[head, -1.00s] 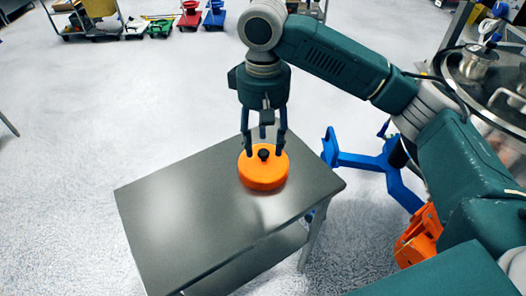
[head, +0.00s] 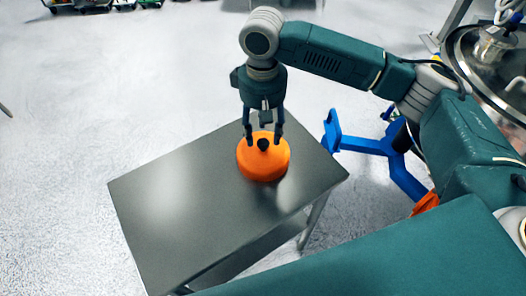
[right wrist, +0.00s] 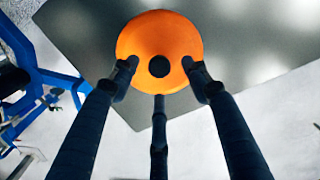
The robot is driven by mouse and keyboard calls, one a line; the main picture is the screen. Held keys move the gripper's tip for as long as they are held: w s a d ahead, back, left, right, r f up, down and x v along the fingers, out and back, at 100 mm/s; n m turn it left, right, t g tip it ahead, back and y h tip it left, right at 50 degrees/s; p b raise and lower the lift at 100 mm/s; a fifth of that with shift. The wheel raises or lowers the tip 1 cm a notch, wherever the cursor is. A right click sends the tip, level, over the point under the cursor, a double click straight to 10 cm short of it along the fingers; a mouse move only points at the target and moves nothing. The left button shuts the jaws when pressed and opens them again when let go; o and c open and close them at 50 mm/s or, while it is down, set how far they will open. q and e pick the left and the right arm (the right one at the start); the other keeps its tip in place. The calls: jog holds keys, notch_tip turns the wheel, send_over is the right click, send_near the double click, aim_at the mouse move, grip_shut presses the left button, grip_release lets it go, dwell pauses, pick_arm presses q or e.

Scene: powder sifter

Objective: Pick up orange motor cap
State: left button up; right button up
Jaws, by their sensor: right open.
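The orange motor cap (head: 262,163) is a round orange disc with a black knob on top. It sits on the grey metal table (head: 180,200) near its right-hand side. My right gripper (head: 263,141) is directly over the cap, pointing down, with its fingers spread around the black knob. In the right wrist view the cap (right wrist: 160,30) shows beyond the fingertips (right wrist: 160,85), with the knob between them. Whether the fingers touch the cap cannot be told. My left gripper is not in view.
A blue stand (head: 375,147) is on the floor right of the table. A round metal vessel (head: 490,60) stands at the upper right. The rest of the tabletop is bare, and the floor at left is open.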

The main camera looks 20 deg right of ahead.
aim_at(263, 142)
jog(key=shift+f, duration=1.6)
jog(key=shift+c, duration=0.2)
grip_shut()
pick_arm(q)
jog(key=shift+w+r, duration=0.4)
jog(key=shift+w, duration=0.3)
pick_arm(e)
jog(key=shift+r, duration=0.15)
